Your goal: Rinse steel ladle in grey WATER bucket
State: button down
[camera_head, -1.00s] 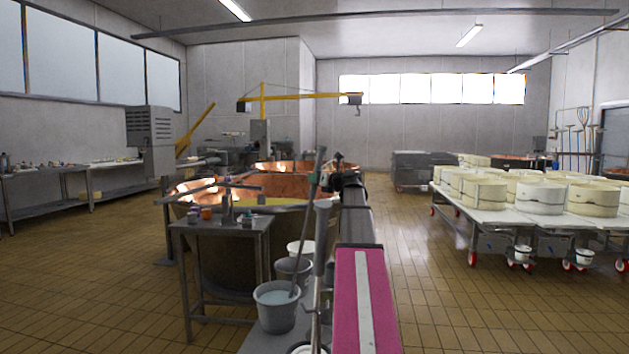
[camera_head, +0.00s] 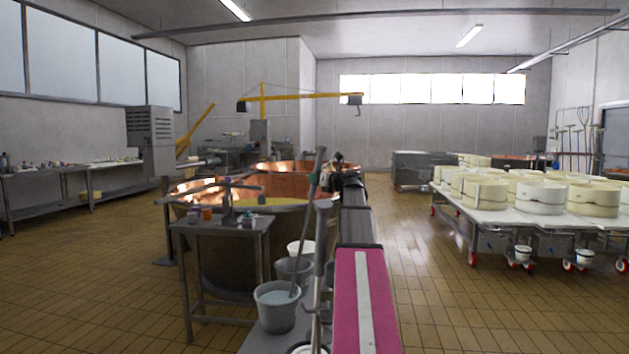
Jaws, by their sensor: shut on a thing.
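My gripper (camera_head: 332,180) is small and dark at the far end of my arm, beside a long grey upright handle (camera_head: 315,185). It is shut, apparently on this handle, which I take for the steel ladle's. The handle slants down and left towards the grey buckets. Its lower end reaches the near grey bucket (camera_head: 277,319), at or behind the back rim; I cannot tell which. Pale water shows in this bucket. No ladle bowl shows, and no WATER label is readable. A second grey bucket (camera_head: 288,267) stands just behind.
A white bucket (camera_head: 300,247) stands behind the grey ones. A small steel table (camera_head: 215,228) with bottles is at left, before the copper vats (camera_head: 290,183). A wheeled table (camera_head: 500,215) with white moulds stands right. Tiled floor between is clear.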

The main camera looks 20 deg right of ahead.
jog(key=shift+s, duration=0.15)
dwell(2.2)
